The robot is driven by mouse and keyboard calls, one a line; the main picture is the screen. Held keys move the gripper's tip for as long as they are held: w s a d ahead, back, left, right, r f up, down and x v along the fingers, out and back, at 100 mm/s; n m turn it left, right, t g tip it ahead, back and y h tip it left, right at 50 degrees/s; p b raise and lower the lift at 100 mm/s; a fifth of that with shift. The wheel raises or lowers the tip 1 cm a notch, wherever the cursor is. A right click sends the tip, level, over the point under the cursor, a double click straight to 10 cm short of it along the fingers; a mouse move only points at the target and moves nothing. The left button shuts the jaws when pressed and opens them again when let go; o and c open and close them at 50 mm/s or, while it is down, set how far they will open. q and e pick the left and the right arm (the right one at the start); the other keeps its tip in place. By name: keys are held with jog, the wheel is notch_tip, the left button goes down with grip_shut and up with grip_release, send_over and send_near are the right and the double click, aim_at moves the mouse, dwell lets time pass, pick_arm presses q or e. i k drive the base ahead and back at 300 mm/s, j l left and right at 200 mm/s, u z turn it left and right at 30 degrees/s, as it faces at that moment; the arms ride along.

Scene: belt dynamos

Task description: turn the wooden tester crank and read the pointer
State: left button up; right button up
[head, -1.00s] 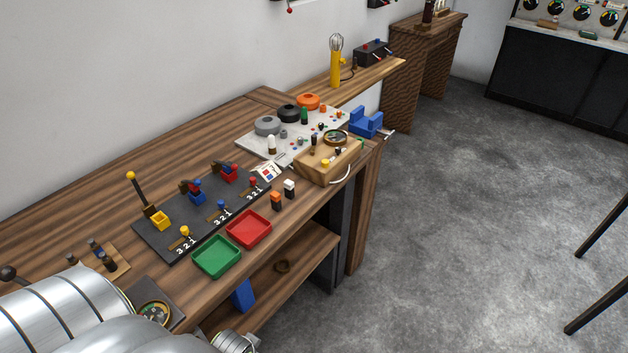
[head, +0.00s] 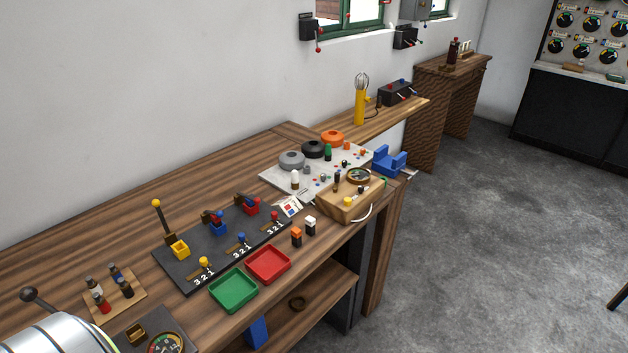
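A light wooden box (head: 341,206), which looks like the tester, sits at the right front end of the long bench. A round brass-rimmed dial (head: 358,176) shows at its back; its pointer is too small to read. Neither of my grippers is in view.
A dark switch board (head: 180,270), a green tray (head: 234,291) and a red tray (head: 268,264) lie left of the box. Orange and white-topped pieces stand close by. A grey panel with round knobs is behind. Open floor (head: 470,240) lies to the right.

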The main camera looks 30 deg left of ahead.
aim_at(336, 175)
jog(key=i+l+u, duration=0.2)
jog(key=i+u, duration=0.25)
jog(key=i+l+u, duration=0.25)
jog(key=u, duration=0.15)
